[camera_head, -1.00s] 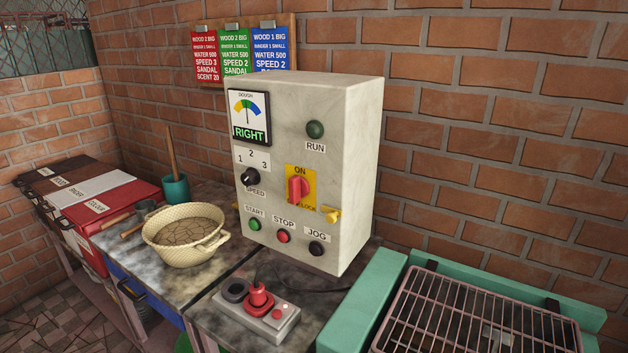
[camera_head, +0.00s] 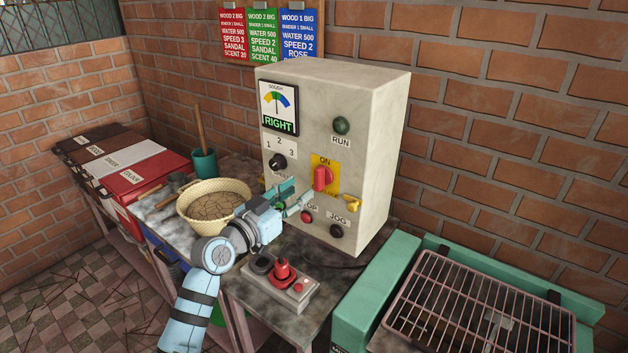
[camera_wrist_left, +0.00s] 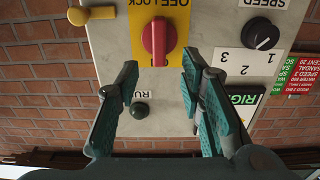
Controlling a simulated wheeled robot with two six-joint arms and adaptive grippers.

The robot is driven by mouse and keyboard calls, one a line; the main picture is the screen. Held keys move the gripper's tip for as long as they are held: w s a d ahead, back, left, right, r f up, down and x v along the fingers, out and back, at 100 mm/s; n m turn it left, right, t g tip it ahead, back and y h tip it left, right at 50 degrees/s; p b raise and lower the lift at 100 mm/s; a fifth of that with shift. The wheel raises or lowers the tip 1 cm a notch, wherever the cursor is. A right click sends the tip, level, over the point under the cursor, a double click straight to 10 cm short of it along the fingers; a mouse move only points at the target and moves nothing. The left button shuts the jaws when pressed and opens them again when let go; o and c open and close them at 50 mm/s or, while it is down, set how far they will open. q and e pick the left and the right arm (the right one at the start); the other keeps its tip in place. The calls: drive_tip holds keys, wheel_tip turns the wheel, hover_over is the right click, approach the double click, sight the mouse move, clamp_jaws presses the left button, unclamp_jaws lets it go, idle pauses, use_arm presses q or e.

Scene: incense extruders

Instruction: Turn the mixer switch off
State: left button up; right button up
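The mixer switch is a red rotary knob (camera_head: 322,179) on a yellow plate (camera_head: 318,160) on the front of the grey control box (camera_head: 377,150). Its handle stands about upright, under the word ON. In the left wrist view the picture is upside down, and the red knob (camera_wrist_left: 158,41) shows beyond the fingers. My left gripper (camera_head: 294,198) is in front of the box, low and left of the knob. In the wrist view its fingers (camera_wrist_left: 160,82) are spread wide with nothing between them. My right gripper is not in view.
A yellow padlock-like piece (camera_head: 353,204) sits right of the knob. The speed dial (camera_head: 278,162) and push buttons are close by. A grill rack (camera_head: 480,310) is at right.

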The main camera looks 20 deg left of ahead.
sight(316, 179)
use_arm(q)
drive_tip(key=x, duration=0.6)
drive_tip(key=shift+w+d+f+b, duration=0.15)
drive_tip(key=shift+w+b, duration=0.1)
drive_tip(key=shift+b, duration=0.05)
drive_tip(key=shift+w+d, duration=0.15)
drive_tip(key=shift+w, duration=0.3)
drive_tip(key=shift+c, duration=0.2)
clamp_jaws()
